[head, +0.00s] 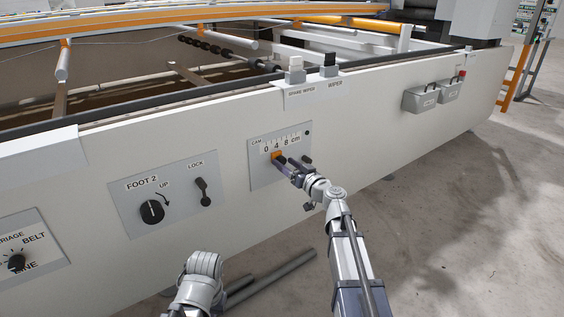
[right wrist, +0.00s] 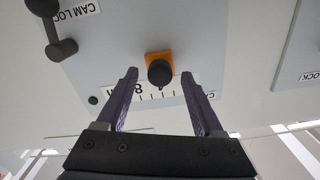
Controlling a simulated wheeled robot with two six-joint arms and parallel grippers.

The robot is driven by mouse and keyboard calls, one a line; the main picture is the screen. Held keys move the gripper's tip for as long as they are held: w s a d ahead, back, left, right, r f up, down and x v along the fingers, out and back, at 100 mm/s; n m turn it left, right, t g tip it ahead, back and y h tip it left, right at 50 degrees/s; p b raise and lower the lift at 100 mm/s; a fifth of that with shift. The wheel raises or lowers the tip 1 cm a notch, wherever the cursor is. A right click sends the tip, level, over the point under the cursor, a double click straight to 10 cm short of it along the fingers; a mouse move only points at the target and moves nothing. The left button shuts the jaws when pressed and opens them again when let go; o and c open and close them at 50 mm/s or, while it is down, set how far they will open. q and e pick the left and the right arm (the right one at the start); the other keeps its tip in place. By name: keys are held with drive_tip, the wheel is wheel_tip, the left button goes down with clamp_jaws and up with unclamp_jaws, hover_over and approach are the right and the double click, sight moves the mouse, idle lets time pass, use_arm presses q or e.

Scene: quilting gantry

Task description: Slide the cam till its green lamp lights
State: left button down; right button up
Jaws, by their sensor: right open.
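The cam slider is an orange block (head: 277,156) with a black knob, on a grey panel marked CAM (head: 258,176). It sits below the 4 of a 0-4-8 cm scale. In the right wrist view, which is upside down, the block (right wrist: 150,57) and knob (right wrist: 160,72) show. My right gripper (head: 289,163) is open, its fingertips on either side of the knob with gaps; the fingers show in the wrist view (right wrist: 158,75). The small round lamp (head: 307,133) looks dark; it is dark green in the wrist view (right wrist: 93,100).
A CAM LOCK lever (right wrist: 54,38) is near the slider. Left of the cam panel are a FOOT 2 knob (head: 152,211) and a LOCK lever (head: 204,191). Two switches (head: 295,70) stand on the top edge above. Grey boxes (head: 421,97) hang farther right. The floor at right is clear.

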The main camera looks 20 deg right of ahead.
drive_tip(key=shift+x, duration=1.15)
clamp_jaws()
